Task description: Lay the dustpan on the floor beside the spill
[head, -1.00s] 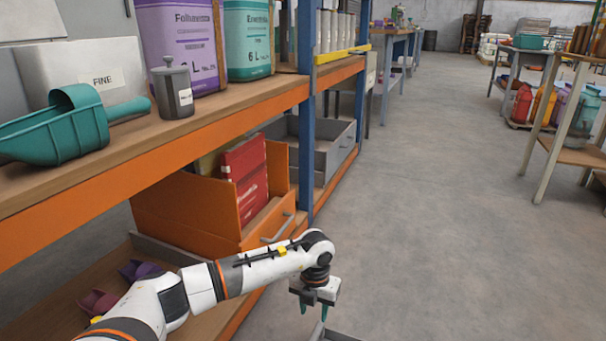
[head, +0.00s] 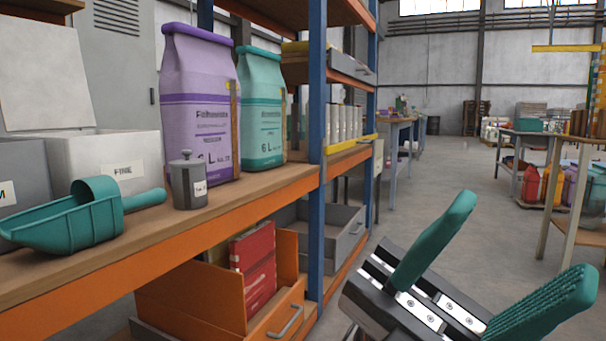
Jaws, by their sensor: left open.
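My left gripper (head: 522,243) is large and close to the camera at the lower right. Its two teal ribbed fingers are spread wide with nothing between them. They point up and to the right, over the aisle. I see no dustpan and no spill in the head view now. The concrete floor (head: 405,218) shows behind the gripper, which hides part of it. My right gripper is not in view.
At left, an orange-edged shelf (head: 200,238) holds a teal scoop (head: 70,228), a grey canister (head: 188,185), and purple (head: 197,105) and teal (head: 262,110) bags. Below is an orange drawer (head: 190,300). A blue upright (head: 317,130) borders the aisle. A wooden-topped table (head: 575,222) stands right.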

